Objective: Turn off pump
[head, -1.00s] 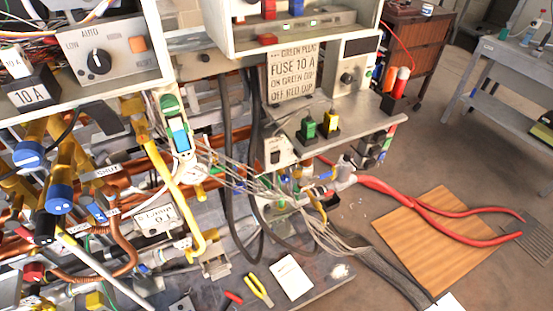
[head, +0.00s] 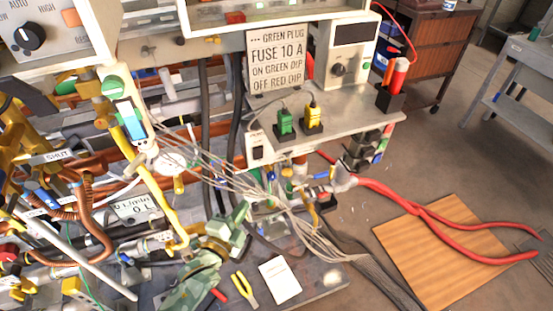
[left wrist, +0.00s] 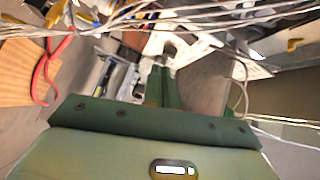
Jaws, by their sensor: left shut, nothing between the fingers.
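I cannot tell which thing is the pump. A sign (head: 275,62) reads "green plug, fuse 10 A, on green dip, off red dip". Below it, a green plug (head: 286,122) and a yellow plug (head: 312,118) stand in black sockets on a grey shelf. A small switch (head: 257,152) is on the shelf's front, and a black knob (head: 337,70) is on the white box behind. My left gripper (head: 240,212), green, is shut and empty, below the shelf near the bundled wires. Its shut fingers show in the left wrist view (left wrist: 163,88). My right gripper is out of view.
Grey wires (head: 235,185) hang across the space between my left gripper and the shelf. Copper and yellow pipes crowd the left. Yellow-handled pliers (head: 245,288) and white paper (head: 279,280) lie at the bottom. Red hoses (head: 420,210) cross a wooden board (head: 440,255) on the floor.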

